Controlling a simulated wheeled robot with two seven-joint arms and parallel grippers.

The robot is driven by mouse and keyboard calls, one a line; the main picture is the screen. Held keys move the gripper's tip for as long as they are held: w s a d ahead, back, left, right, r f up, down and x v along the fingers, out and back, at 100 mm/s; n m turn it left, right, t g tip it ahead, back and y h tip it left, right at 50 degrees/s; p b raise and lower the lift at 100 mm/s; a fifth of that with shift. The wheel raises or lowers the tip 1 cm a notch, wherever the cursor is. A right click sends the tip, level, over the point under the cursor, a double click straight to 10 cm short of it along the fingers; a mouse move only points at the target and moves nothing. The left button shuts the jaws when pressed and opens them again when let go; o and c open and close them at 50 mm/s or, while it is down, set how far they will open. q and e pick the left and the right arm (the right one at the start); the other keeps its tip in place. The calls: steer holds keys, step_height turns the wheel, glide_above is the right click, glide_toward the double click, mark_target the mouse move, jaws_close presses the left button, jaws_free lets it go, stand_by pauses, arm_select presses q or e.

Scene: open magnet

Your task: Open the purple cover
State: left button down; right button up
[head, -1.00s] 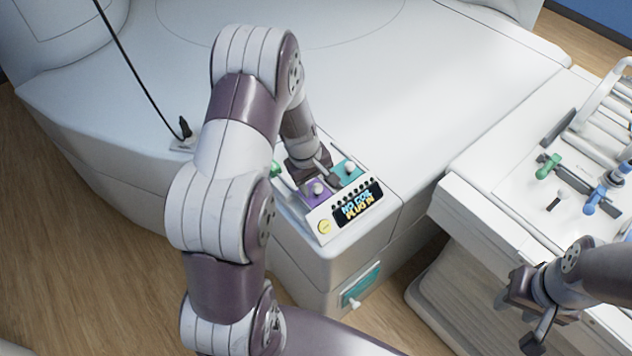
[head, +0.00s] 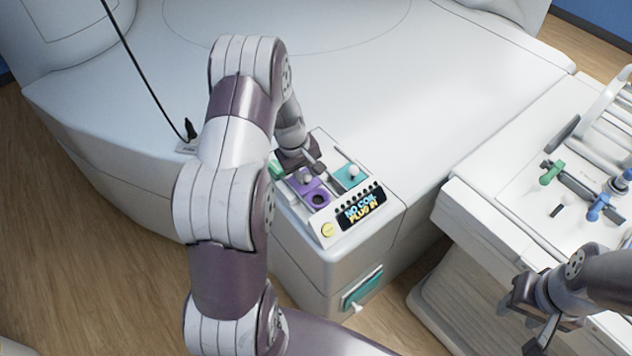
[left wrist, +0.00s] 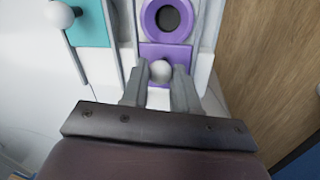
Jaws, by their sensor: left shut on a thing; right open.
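The purple cover (head: 296,188) is on the white panel at the corner of the white bed. A purple ring with a dark round hole (head: 319,199) shows uncovered in front of it. The left wrist view shows the cover (left wrist: 178,52), its white round knob (left wrist: 160,71) and the open hole (left wrist: 168,18). My left gripper (head: 311,170) has its fingers on both sides of the knob and is shut on it. My right gripper (head: 522,312) is open and empty at the lower right, beside the white cart, far from the panel.
A teal cover (head: 347,176) with its own white knob sits right of the purple one, and a green part (head: 277,170) shows at the left. A lit display (head: 361,207) and yellow button (head: 327,229) are in front. The white cart (head: 490,207) carries green and blue plugs.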

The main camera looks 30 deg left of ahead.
mark_target(295, 185)
arm_select(q)
steer(key=shift+w+a, duration=0.15)
steer(key=shift+a, duration=0.35)
steer(key=shift+d, duration=0.1)
steer(key=c, duration=0.9)
jaws_free()
steer(key=shift+o, duration=0.2)
step_height(295, 185, up, 12)
steer(key=s+a+b, duration=0.1)
steer(key=s, duration=0.1)
steer(key=shift+a+r, duration=0.2)
